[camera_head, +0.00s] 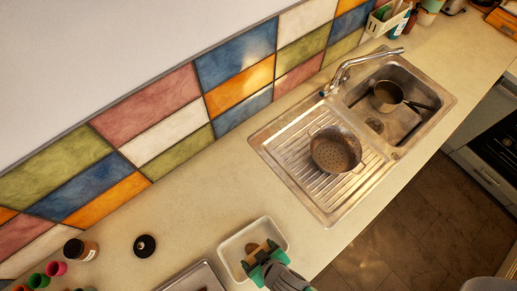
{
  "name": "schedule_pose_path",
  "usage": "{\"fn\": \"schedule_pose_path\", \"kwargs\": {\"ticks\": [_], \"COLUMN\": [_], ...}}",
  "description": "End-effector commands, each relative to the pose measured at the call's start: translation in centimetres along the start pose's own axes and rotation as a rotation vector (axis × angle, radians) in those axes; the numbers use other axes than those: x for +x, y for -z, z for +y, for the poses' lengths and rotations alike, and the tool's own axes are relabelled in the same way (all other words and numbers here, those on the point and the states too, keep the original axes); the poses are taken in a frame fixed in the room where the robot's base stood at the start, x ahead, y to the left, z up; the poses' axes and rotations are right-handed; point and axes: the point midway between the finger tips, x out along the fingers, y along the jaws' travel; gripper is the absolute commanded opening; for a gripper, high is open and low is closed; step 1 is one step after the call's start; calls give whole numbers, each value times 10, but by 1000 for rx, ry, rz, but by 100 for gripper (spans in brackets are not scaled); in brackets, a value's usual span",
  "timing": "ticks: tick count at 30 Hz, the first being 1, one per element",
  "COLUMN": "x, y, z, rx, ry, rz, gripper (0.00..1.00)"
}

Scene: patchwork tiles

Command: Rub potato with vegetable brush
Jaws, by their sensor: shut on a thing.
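My gripper (264,257) with green fingers is at the bottom middle, over a white tray (226,252). It is shut on a tan block, which looks like the wooden vegetable brush (261,251). A small brown patch in the tray just beyond the brush may be the potato (251,246). It is mostly hidden by the brush and gripper, and I cannot tell whether the brush touches it.
A metal sink holds a colander (335,150) on its drainboard and a pan (388,96) in its basin. A metal tray (193,279), a brown jar (80,249) and several coloured cups (39,281) stand left. Counter between tray and sink is clear.

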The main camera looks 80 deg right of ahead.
Motion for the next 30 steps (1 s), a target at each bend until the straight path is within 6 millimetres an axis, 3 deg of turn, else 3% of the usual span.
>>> {"fn": "schedule_pose_path", "kwargs": {"ticks": [13,30], "x": [-34,-35], "y": [21,22], "z": [-1,-1], "rx": [-6,-6], "ry": [3,3], "rz": [0,0], "gripper": [60,60]}}
